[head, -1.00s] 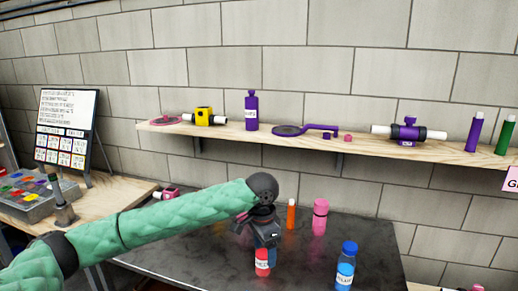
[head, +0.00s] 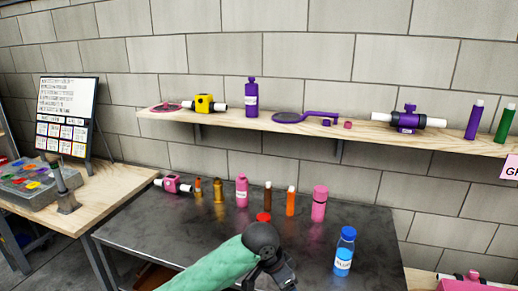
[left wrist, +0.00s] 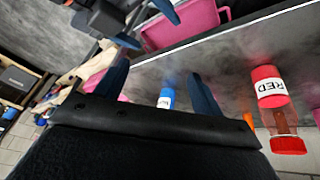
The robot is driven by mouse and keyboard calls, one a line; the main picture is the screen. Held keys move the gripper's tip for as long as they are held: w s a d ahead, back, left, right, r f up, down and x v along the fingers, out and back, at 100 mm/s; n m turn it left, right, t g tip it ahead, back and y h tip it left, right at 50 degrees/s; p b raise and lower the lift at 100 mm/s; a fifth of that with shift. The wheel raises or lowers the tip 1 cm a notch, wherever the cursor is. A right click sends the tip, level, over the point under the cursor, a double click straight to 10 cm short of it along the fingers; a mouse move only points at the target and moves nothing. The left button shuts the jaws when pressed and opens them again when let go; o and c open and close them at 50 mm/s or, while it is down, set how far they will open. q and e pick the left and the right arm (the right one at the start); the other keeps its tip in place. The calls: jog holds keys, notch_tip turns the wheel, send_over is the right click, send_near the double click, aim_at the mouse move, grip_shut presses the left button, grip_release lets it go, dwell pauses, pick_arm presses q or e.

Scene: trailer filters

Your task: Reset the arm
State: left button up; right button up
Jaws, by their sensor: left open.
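My left gripper (head: 278,284) is at the bottom edge of the head view, in front of the dark table. In the left wrist view its two dark blue fingers (left wrist: 160,88) are spread, with nothing held between them. The red bottle (left wrist: 270,88), labelled RED, stands apart from the fingers on the table; in the head view only its red cap (head: 263,217) shows above my arm. Dark parts with blue prongs at the top of the left wrist view may be my right gripper (left wrist: 147,24); its state is unclear.
A blue bottle (head: 344,252) stands on the dark table (head: 190,235) at the right. Several small bottles and a pink part (head: 174,184) line its back. A wall shelf (head: 280,122) holds purple and yellow parts. A board (head: 67,115) stands left. The table's left front is clear.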

pick_arm(q)
jog(key=s+a+f+n+t+y, duration=0.15)
jog(key=s+a+f+n, duration=0.35)
jog(key=s+a+f, duration=0.65)
jog(key=s+a+f+n+t+y, duration=0.1)
jog(key=s+a+f+n+y, duration=0.35)
jog(key=s+a, duration=1.2)
pick_arm(e)
jog(key=s+d+f+n+g+y, duration=0.2)
jog(key=s+d+g, duration=0.25)
jog(key=s, duration=0.75)
jog(key=s+d+f+n+g+y, duration=0.25)
jog(key=s+d+g, duration=0.2)
jog(key=s, duration=0.75)
pick_arm(q)
jog(key=s+d+f+g+h, duration=0.1)
jog(key=f, duration=1.8)
jog(key=s+d+f+n+g+h, duration=0.1)
jog(key=s+d+f, duration=0.1)
jog(key=f, duration=1.8)
jog(key=shift+f, duration=0.2)
pick_arm(e)
jog(key=s+a+f+g, duration=0.1)
jog(key=s+f, duration=0.1)
jog(key=f, duration=1.7)
jog(key=s+a+f+g, duration=0.1)
jog(key=s+a+f, duration=0.1)
jog(key=f, duration=1.7)
jog(key=shift+s+f, duration=0.2)
